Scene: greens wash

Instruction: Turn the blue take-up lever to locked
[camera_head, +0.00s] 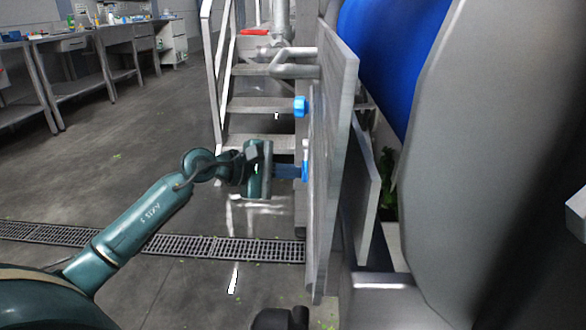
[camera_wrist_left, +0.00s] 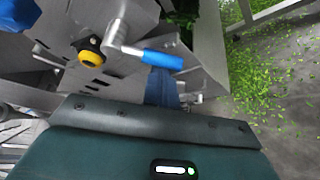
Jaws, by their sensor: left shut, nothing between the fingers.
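The blue take-up lever (camera_head: 306,160) is on the side of the grey machine panel. In the left wrist view its blue grip (camera_wrist_left: 162,60) sits at the end of a short metal arm and points right, slightly downward. My left gripper (camera_head: 300,172) is right at the lever, its narrow blue fingers reaching toward the panel. In the left wrist view the shut fingers (camera_wrist_left: 162,72) end at the blue grip and are partly hidden behind it. I cannot tell whether they touch it. Nothing shows between the fingers.
A blue knob (camera_head: 301,106) sits higher on the panel (camera_head: 335,150). A yellow-and-black knob (camera_wrist_left: 89,49) is left of the lever. Metal stairs (camera_head: 262,105) stand behind. A floor drain (camera_head: 215,246) crosses open floor; green scraps (camera_wrist_left: 258,75) lie about.

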